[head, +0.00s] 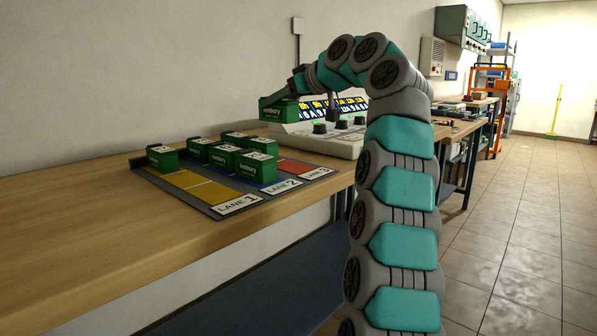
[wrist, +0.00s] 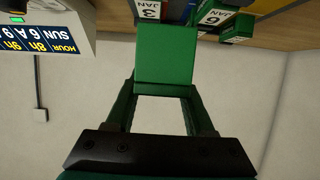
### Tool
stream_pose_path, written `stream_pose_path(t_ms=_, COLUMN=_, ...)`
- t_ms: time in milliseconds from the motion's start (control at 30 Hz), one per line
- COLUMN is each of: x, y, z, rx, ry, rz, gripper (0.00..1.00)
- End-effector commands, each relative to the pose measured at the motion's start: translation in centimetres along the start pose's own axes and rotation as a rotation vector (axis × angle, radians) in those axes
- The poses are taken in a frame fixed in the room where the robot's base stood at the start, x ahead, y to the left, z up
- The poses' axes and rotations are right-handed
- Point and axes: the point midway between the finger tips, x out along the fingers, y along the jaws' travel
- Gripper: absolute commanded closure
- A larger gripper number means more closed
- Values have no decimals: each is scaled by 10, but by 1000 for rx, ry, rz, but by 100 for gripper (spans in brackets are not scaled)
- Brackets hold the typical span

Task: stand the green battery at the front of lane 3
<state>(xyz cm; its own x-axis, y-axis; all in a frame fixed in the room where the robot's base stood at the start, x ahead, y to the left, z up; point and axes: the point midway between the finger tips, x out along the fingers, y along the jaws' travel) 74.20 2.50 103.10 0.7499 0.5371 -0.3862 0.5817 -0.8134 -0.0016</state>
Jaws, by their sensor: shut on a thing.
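My gripper (wrist: 163,90) is shut on a green battery (wrist: 163,52), which fills the space between the fingertips in the wrist view. The arm hides part of the gripper. Lane 3 is the red strip (head: 298,168) at the mat's right, with its label (head: 318,173) at the front end. Its front part is bare red. Green batteries (head: 263,147) stand at its back.
Lane 1 (head: 205,191), yellow, has one battery (head: 162,157) at its back. Lane 2, blue, holds several batteries (head: 256,166). The wooden table (head: 90,215) is clear at left.

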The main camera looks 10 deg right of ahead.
Motion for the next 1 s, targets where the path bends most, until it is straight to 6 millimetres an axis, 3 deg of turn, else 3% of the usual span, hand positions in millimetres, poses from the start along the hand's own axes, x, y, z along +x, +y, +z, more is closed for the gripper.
stream_pose_path(t_ms=200, x=-7, y=19, z=18, rx=-3, ry=7, rz=-5, gripper=100)
stream_pose_path(t_ms=400, x=6, y=19, z=50, rx=-3, ry=4, rz=-11, gripper=100)
stream_pose_path(t_ms=1000, x=17, y=21, z=77, rx=-3, ry=6, rz=-7, gripper=100)
